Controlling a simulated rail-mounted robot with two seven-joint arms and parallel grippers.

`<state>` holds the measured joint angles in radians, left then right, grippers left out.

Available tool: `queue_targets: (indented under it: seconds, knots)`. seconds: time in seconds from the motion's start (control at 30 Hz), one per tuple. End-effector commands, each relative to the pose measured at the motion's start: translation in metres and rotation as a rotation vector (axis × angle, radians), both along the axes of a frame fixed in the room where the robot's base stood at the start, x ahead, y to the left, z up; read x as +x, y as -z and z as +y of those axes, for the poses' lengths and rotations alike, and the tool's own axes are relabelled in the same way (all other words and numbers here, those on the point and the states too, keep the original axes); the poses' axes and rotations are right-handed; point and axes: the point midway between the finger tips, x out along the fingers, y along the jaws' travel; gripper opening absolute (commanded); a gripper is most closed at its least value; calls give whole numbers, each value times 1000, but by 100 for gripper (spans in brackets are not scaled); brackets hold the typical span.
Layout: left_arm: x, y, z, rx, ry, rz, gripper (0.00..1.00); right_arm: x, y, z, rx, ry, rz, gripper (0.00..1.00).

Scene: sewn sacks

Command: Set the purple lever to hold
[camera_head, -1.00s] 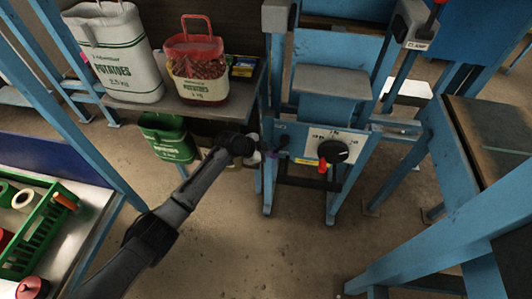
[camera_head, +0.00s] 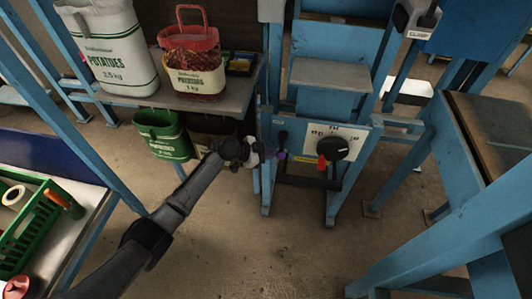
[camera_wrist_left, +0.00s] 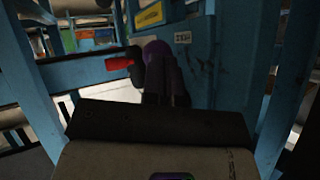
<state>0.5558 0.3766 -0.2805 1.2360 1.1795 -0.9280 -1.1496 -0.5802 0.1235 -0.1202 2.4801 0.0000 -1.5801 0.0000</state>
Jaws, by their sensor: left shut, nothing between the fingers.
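The purple lever's knob (camera_head: 282,155) shows small on the left part of the blue machine's front panel, below a dark upright piece. In the left wrist view a rounded purple knob (camera_wrist_left: 155,48) stands just beyond the fingertips. The fingers partly cover it, and I cannot tell whether they touch it. My left gripper (camera_head: 265,156) is at the panel's left side, close to the lever. It is shut and empty; its dark fingers (camera_wrist_left: 166,80) lie together in the wrist view. The lever's lower part and its setting marks are hidden or too small to read. My right gripper is not in view.
Blue frame posts stand close; the floor in front is clear.

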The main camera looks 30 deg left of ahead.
Motion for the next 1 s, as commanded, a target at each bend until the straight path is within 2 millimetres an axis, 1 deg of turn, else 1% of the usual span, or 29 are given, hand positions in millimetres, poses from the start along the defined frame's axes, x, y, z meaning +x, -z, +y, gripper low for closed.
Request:
queue_targets:
  seconds: [0.1, 0.43, 1.0]
  knots:
    - [1, 3, -3, 1, 1, -1, 0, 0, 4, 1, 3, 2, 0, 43]
    - [2, 5, -9, 3, 1, 0, 0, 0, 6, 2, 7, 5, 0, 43]
    - [1, 6, -8, 4, 3, 3, 0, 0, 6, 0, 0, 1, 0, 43]
